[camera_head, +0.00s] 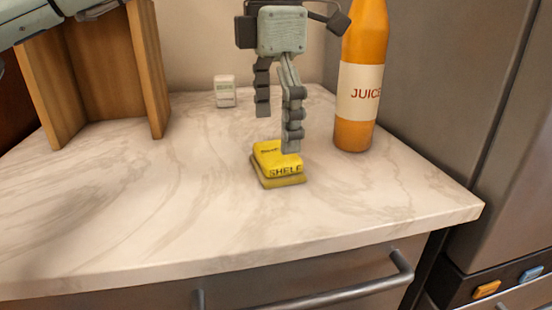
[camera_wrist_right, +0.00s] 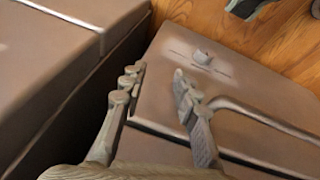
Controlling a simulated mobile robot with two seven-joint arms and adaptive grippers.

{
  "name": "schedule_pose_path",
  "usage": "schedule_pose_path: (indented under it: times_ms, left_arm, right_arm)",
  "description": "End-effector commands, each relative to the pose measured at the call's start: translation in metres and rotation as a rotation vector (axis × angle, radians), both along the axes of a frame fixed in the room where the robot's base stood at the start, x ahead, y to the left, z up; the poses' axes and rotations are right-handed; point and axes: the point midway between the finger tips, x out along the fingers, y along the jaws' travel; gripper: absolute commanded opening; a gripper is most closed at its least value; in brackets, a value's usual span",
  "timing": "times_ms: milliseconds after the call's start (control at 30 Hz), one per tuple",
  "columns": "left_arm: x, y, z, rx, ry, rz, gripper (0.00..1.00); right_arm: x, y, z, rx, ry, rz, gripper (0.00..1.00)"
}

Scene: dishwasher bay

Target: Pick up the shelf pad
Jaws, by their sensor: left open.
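The shelf pad (camera_head: 270,163) is a small yellow block marked "SHELF", lying on the marble counter near the middle of the head view. My left gripper (camera_head: 277,132) points down over it, open, with nothing between its fingers. The nearer finger's tip overlaps the pad's back right part in the picture; I cannot tell if it touches. The other finger ends higher, above and behind the pad. My right gripper (camera_wrist_right: 158,78) shows in the right wrist view, open and empty, in front of a grey appliance front with a bar handle. The pad does not show there.
An orange juice bottle (camera_head: 359,95) stands close to the right of my left gripper. A small white box (camera_head: 225,91) stands at the back. A wooden shelf unit (camera_head: 149,70) is at the back left. The marble counter (camera_head: 130,215) is clear in front.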

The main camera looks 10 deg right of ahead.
Motion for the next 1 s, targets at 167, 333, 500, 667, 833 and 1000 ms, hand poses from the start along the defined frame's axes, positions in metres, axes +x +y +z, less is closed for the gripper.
schedule_pose_path:
  times_ms: [167, 333, 500, 667, 833, 1000]
  left_arm:
    - [-0.002, -0.002, -0.029, 0.0, 0.005, -0.001, 1.0]
    - [-0.002, -0.002, -0.04, -0.002, 0.002, 0.001, 1.0]
    - [-0.002, -0.002, -0.04, -0.002, 0.002, 0.001, 0.97]
    - [-0.002, -0.002, -0.04, -0.002, 0.002, 0.0, 0.78]
    - [-0.002, -0.002, -0.04, -0.002, 0.002, 0.0, 0.57]
    - [-0.002, -0.002, -0.041, -0.002, 0.003, 0.0, 0.41]
  right_arm:
    - [0.003, 0.0, 0.0, 0.0, -0.005, 0.001, 0.3]
    - [0.002, -0.003, -0.004, -0.005, 0.003, 0.001, 0.3]
    - [0.002, -0.006, -0.006, -0.011, 0.007, 0.004, 0.3]
    - [0.002, -0.007, -0.005, -0.014, 0.004, 0.007, 0.3]
    - [0.004, -0.006, -0.003, -0.012, -0.001, 0.007, 0.3]
    - [0.005, -0.005, -0.002, -0.011, -0.005, 0.007, 0.3]
